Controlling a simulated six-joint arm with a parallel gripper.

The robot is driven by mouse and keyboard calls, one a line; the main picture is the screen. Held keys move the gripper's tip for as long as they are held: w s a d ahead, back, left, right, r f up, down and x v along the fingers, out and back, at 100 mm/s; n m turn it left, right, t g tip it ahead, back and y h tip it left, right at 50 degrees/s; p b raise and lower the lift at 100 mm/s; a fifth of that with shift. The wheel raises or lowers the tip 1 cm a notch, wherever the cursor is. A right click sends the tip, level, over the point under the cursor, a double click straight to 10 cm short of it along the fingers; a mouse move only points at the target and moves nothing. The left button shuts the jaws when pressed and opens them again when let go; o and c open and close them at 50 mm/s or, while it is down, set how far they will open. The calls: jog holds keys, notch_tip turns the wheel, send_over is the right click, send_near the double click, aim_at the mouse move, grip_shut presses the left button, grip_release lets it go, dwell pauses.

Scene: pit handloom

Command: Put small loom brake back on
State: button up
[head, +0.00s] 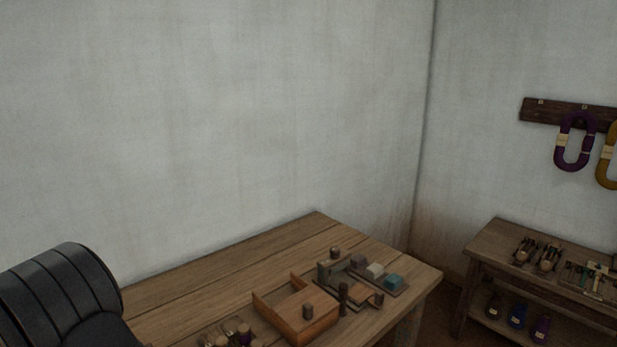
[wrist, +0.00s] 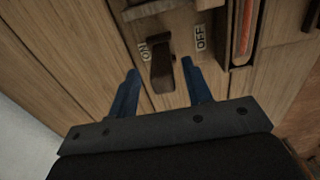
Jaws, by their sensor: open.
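A small dark brown lever (wrist: 161,72), which looks like the brake, stands on a wooden plank surface in the wrist view. An ON label (wrist: 145,50) is close on its left and an OFF label (wrist: 202,37) is farther to its right. My gripper (wrist: 160,70) is open, with one blue finger on each side of the lever. The left finger is nearer the ON side, the right finger below the OFF label. I cannot tell whether either finger touches the lever. The gripper and the lever do not show clearly in the head view.
In the wrist view, a dark wooden frame with an orange-red strip (wrist: 245,30) rises right of the OFF label. In the head view, a wooden table (head: 200,285) carries an open-sided wooden box (head: 290,318) and small blocks. A side bench (head: 490,240) holds tools.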

jog(key=shift+r, duration=2.9)
notch_tip(320, 180, down, 6)
jog(key=shift+f, duration=0.25)
jog(key=shift+s+d, duration=0.1)
